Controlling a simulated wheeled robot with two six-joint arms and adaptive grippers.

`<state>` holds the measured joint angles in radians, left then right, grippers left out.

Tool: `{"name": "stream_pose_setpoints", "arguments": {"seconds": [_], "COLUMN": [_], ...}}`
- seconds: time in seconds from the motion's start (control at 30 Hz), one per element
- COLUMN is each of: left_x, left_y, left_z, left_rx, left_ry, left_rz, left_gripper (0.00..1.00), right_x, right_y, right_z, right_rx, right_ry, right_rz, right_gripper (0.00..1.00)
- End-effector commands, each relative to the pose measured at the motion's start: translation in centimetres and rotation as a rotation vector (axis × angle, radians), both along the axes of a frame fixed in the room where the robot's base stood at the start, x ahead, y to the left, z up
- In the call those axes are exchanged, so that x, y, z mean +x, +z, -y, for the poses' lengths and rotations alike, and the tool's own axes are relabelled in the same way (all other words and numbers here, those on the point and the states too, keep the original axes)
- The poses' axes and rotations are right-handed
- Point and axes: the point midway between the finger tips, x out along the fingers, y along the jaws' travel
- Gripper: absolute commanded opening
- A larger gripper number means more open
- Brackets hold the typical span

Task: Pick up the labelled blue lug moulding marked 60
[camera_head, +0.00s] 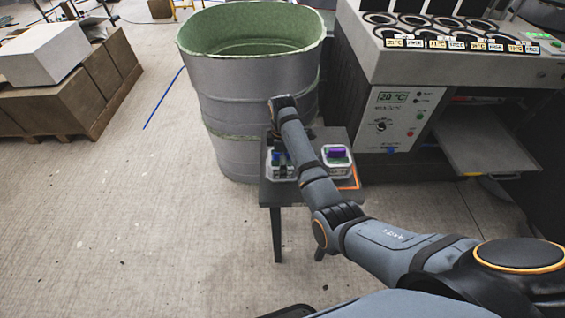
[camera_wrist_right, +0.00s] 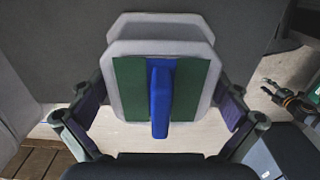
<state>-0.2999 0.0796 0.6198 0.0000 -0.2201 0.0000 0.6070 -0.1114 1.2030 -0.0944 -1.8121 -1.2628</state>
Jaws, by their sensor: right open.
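A blue lug moulding (camera_wrist_right: 160,97) stands as an upright bar on a green base (camera_wrist_right: 186,90) in a pale grey rounded tray (camera_wrist_right: 207,70), seen in the right wrist view. No marking 60 can be read. My right gripper (camera_wrist_right: 160,112) is open, its two fingers apart on the left and right sides of the tray, with nothing held. In the head view my right arm reaches over a small dark table (camera_head: 345,135), and its gripper (camera_head: 280,160) is over the left tray (camera_head: 290,178), partly hiding it.
A second pale tray with a purple block (camera_head: 338,153) sits to the right on the table. A large grey barrel (camera_head: 235,85) stands close behind. A machine (camera_head: 393,118) stands at the right, boxes (camera_head: 75,95) at the left. The floor at front left is clear.

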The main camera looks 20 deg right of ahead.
Motion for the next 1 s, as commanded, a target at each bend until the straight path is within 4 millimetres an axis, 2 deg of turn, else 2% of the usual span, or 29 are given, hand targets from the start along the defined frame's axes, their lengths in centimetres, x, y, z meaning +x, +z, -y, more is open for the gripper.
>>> {"name": "stream_pose_setpoints", "arguments": {"seconds": [0.23,0.5,0.6,0.87,1.0], "left_x": [0.0,0.0,0.0,0.0,0.0], "left_y": [0.0,0.0,0.0,0.0,0.0], "left_z": [0.0,0.0,0.0,0.0,0.0], "left_rx": [0.0,0.0,0.0,0.0,0.0], "left_ry": [0.0,0.0,0.0,0.0,0.0], "left_rz": [0.001,0.001,0.001,0.001,0.001], "left_gripper": [0.4,0.4,0.4,0.4,0.4], "right_x": [0.0,0.0,0.0,0.1,0.1], "right_y": [-0.4,-0.3,-0.3,-0.1,1.3], "right_z": [0.0,0.0,0.0,0.0,0.0], "right_rx": [0.0,0.0,0.001,0.0,0.001], "right_ry": [0.0,0.0,0.0,0.0,0.0], "right_rz": [0.0,0.0,0.001,0.002,0.004], "right_gripper": [1.0,0.63,0.53,0.53,0.53]}}
